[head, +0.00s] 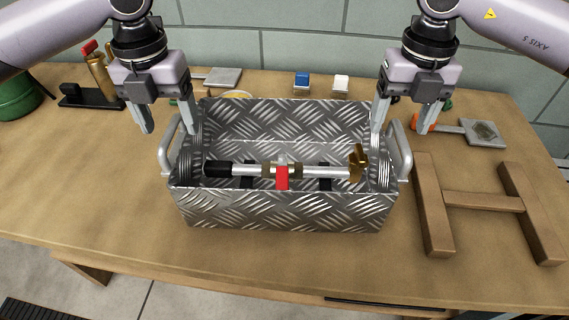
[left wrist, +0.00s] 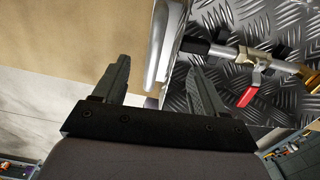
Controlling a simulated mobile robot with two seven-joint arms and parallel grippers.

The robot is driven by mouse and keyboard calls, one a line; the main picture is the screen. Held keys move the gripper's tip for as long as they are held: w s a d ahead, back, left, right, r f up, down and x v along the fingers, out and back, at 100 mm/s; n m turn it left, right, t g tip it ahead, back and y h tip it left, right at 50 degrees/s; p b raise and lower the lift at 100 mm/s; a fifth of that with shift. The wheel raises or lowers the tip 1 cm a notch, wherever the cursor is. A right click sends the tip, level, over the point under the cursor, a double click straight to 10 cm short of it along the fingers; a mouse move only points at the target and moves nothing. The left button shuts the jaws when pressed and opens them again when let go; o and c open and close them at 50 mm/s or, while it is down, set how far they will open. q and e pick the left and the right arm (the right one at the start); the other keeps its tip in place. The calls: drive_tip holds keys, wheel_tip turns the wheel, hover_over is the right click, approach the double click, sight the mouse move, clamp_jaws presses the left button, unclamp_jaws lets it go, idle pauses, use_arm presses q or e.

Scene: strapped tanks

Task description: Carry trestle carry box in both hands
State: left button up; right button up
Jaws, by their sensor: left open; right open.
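The carry box (head: 280,214) is an open diamond-plate metal box near the front of the wooden table. It has a grey bar handle on its left end (head: 168,150) and one on its right end (head: 404,152). Inside lies a metal pipe with a red-handled valve (head: 282,177) and a brass end. My left gripper (head: 168,130) is open above the left handle, one finger on each side. In the left wrist view the left handle (left wrist: 158,45) shows beyond and between the open fingers (left wrist: 155,78). My right gripper (head: 398,130) is open above the right handle, its fingers on either side.
A wooden trestle (head: 483,200) lies on the table right of the box. Behind are a brass fitting on a black stand (head: 95,80), a blue block (head: 302,79), a white block (head: 341,82) and an orange-ended tool (head: 418,124). A green container (head: 18,95) stands at far left.

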sight(173, 133)
use_arm(q)
drive_tip(key=shift+f, duration=2.75)
use_arm(e)
drive_tip(key=shift+f, duration=2.75)
use_arm(q)
drive_tip(key=shift+c, duration=0.3)
use_arm(e)
drive_tip(key=shift+c, duration=0.3)
use_arm(q)
clamp_jaws()
use_arm(e)
clamp_jaws()
use_arm(q)
drive_tip(key=shift+w+a+r, duration=0.1)
drive_tip(key=shift+w+r, duration=0.05)
drive_tip(key=shift+r, duration=0.05)
use_arm(e)
drive_tip(key=shift+w+r, duration=0.15)
